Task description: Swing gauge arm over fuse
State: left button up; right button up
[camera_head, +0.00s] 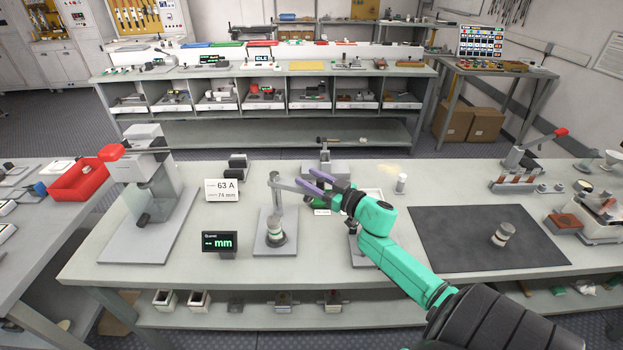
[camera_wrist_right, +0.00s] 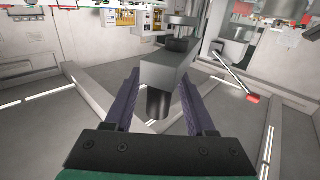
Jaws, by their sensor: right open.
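The gauge stand (camera_head: 265,250) has a flat grey base and an upright post (camera_head: 275,188). Its grey gauge arm (camera_head: 288,185) sticks out to the right from the post top, off to the side of the fuse. The fuse (camera_head: 275,229), pale with metal caps, stands upright on the stand's base. My right gripper (camera_head: 309,181) is open at the arm's outer end. In the right wrist view the grey arm end (camera_wrist_right: 165,68) with a dark plunger lies between the purple fingers (camera_wrist_right: 158,90), with gaps visible. My left gripper is not in view.
A small display (camera_head: 220,243) shows dashes and "mm". A card (camera_head: 221,189) reads 63 A, 74 mm. A press-like machine (camera_head: 150,195) stands left. A dark mat (camera_head: 450,248) with another fuse (camera_head: 503,234) lies right.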

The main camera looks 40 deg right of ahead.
grip_shut()
dwell(1.3)
